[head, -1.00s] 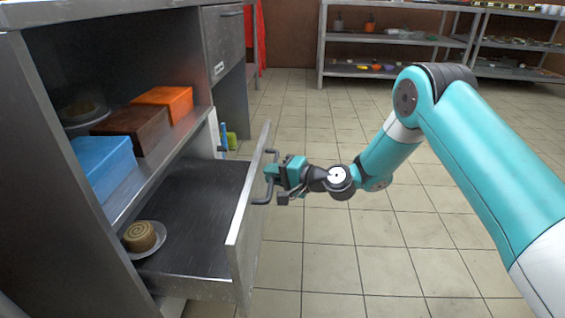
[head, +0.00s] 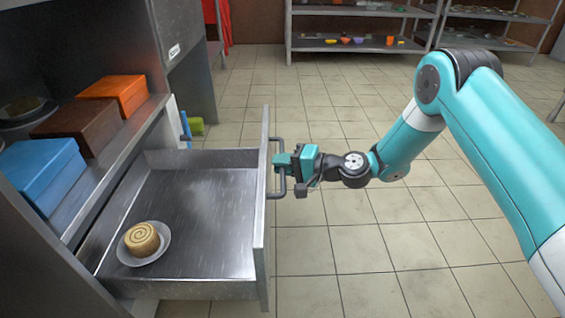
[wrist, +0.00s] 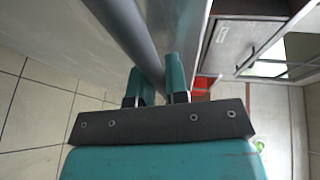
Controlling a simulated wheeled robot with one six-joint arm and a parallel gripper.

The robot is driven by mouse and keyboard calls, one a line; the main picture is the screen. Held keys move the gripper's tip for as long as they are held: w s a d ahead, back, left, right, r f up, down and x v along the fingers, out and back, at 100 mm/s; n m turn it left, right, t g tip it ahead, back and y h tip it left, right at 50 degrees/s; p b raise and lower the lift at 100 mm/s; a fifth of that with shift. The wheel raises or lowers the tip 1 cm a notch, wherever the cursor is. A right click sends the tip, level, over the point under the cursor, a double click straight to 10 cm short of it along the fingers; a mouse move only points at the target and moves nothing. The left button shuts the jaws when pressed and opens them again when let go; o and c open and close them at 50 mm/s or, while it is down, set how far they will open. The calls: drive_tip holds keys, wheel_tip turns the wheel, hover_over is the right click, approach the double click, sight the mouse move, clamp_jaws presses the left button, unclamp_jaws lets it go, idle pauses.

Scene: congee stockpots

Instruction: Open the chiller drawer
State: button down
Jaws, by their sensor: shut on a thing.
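The chiller drawer (head: 192,267) is pulled out of the steel cabinet, and its inside shows in the head view. A round pastry with a spiral top (head: 142,239) sits on a small plate (head: 161,254) in its left part. The bar handle (head: 281,190) is on the drawer's outer front face. My gripper (head: 282,163) is shut on this handle. In the wrist view the two fingers (wrist: 158,88) stand either side of the grey handle bar (wrist: 130,30).
Blue (head: 42,170), brown (head: 72,127) and orange (head: 115,92) boxes stand on the shelf above the drawer. Open tiled floor (head: 350,245) lies right of the drawer. Metal racks (head: 360,50) stand at the back.

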drive_tip(key=shift+w+d, duration=0.15)
drive_tip(key=shift+w, duration=0.15)
drive_tip(key=c, duration=1.4)
unclamp_jaws()
drive_tip(key=p+v, duration=0.6)
drive_tip(key=v, duration=1.1)
drive_tip(key=shift+s+p, duration=0.25)
drive_tip(key=shift+p, duration=0.05)
drive_tip(key=shift+d, duration=0.15)
